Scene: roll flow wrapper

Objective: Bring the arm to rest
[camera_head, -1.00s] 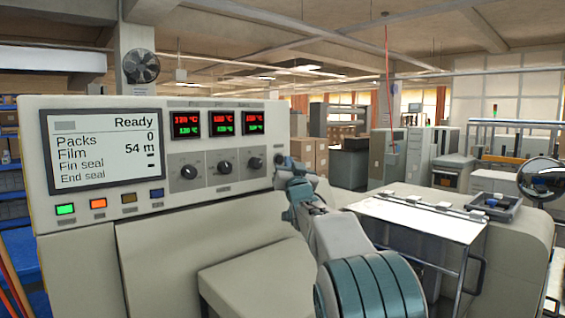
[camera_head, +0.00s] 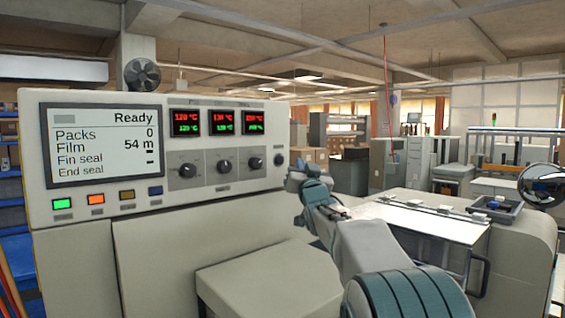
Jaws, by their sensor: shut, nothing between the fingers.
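My arm (camera_head: 366,249) reaches up from the bottom right of the head view, with teal bands on its grey links. My gripper (camera_head: 296,177) is at its far end, small and partly hidden by the wrist. It is shut and holds nothing that I can see. It is in front of the gap just right of the control panel (camera_head: 100,202), and appears apart from it. The black round knob (camera_head: 279,160) at the panel's right edge shows just left of the gripper. The panel's screen (camera_head: 104,146) reads Ready, Packs 0, Film 54 m.
Three dials sit under three red and green temperature displays (camera_head: 219,122). A grey machine housing (camera_head: 268,288) juts out below the panel. A white table (camera_head: 425,222) and a small grey tray (camera_head: 497,212) lie to the right. Cabinets and boxes stand farther back.

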